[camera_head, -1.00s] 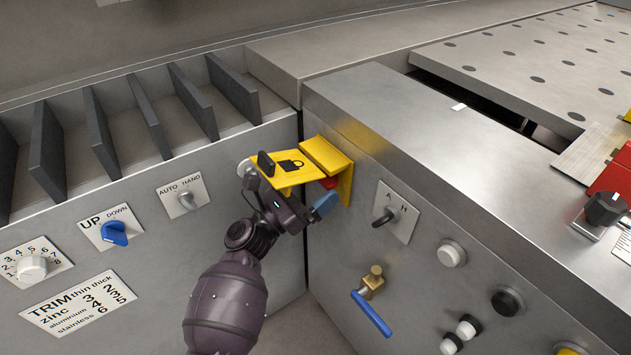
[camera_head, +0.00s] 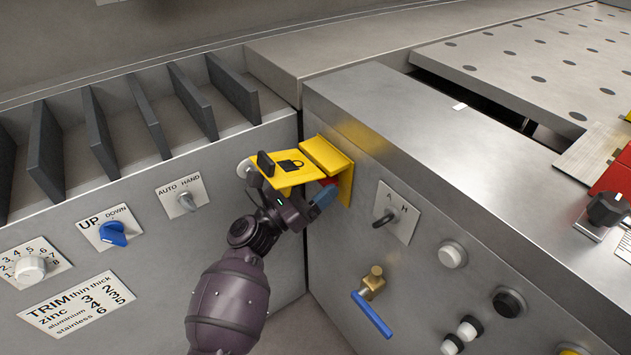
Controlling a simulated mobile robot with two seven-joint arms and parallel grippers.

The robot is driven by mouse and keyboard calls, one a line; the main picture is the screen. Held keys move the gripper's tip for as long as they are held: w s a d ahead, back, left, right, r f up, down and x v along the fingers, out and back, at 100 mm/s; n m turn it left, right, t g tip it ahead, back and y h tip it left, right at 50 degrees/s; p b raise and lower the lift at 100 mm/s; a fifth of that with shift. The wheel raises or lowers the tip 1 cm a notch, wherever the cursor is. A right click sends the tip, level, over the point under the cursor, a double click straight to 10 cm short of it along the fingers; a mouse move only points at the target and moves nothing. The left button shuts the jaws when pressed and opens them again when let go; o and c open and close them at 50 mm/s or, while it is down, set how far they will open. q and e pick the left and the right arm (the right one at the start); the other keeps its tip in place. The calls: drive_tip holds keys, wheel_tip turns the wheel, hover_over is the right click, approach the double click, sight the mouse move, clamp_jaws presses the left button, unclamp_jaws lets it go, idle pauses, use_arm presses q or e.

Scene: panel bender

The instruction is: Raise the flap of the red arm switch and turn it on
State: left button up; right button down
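The yellow flap (camera_head: 283,166) of the switch, with a black padlock mark and a dark tab, stands out roughly level from its yellow housing (camera_head: 343,182) in the corner. A small part of the red switch (camera_head: 328,181) shows under the housing's top; the rest is hidden. My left gripper (camera_head: 321,198) is below the raised flap, with a blue fingertip at or very near the red switch. I cannot tell if they touch. Its other finger is not clearly visible, so its opening is unclear. My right gripper is out of view.
To the right on the side panel are the A/H switch (camera_head: 385,217), a white button (camera_head: 451,255) and a blue-handled valve (camera_head: 372,313). The AUTO/HAND switch (camera_head: 186,202) is on the left panel. Free room lies in front of the corner.

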use_arm(q)
drive_tip(key=shift+m+g+h+b, duration=0.3)
drive_tip(key=shift+m+g+b, duration=0.7)
drive_tip(key=shift+m, duration=1.35)
drive_tip(key=shift+m+g+h+b, duration=0.3)
drive_tip(key=shift+m+g+b, duration=0.25)
drive_tip(key=shift+m+g, duration=1.3)
drive_tip(key=shift+w+m+t, duration=0.1)
drive_tip(key=shift+m+t, duration=0.25)
drive_tip(key=shift+m, duration=0.35)
drive_tip(key=o, duration=0.9)
drive_tip(key=shift+a, duration=0.15)
drive_tip(key=v, duration=1)
drive_tip(key=shift+s+a+f+p, duration=0.2)
drive_tip(key=shift+a+p, duration=0.05)
drive_tip(key=shift+p, duration=0.05)
